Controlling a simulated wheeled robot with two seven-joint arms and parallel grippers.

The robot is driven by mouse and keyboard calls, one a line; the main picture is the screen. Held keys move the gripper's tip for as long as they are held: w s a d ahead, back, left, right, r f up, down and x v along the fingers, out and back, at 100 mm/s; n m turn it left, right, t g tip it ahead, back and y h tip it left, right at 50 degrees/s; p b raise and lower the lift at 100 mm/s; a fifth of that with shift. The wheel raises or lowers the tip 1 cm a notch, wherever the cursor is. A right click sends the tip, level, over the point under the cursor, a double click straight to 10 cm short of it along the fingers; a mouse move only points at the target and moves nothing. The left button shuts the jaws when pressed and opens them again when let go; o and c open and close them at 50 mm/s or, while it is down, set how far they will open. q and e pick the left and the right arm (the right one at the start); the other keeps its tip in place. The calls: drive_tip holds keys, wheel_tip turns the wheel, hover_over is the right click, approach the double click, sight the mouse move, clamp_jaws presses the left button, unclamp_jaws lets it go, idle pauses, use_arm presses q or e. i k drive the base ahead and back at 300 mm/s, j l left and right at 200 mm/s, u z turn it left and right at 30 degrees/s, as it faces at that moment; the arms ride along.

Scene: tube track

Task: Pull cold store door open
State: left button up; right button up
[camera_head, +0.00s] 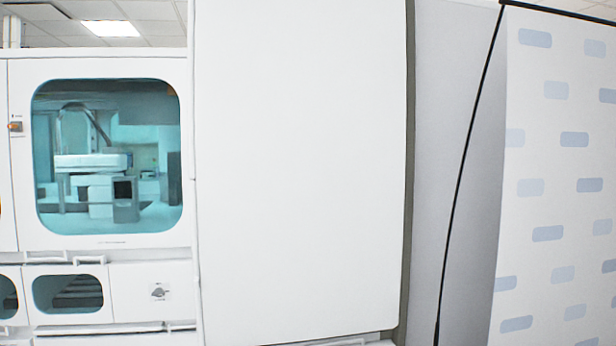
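A large plain white door panel (300,170) fills the middle of the head view, and I take it to be the cold store door. A dark grey edge (408,180) runs down its right side. I cannot tell whether it is shut or slightly ajar. No handle on it is clearly visible. Neither of my grippers nor my arms shows in this view.
On the left stands a white machine (100,245) with a teal window (107,155) and smaller windows below. On the right are a grey wall panel (450,130) and a white curtain-like screen (550,210) with blue patches and a black edge. The floor is out of view.

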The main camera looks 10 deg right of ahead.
sight(300, 109)
drive_tip(key=i+l+z, duration=0.15)
drive_tip(key=i+l, duration=0.2)
drive_tip(key=i+l+z, duration=0.15)
drive_tip(key=i+l, duration=0.15)
drive_tip(key=i, duration=0.2)
drive_tip(key=i+l+z, duration=0.2)
drive_tip(key=i, duration=0.2)
drive_tip(key=i+l+z, duration=0.15)
drive_tip(key=i, duration=0.3)
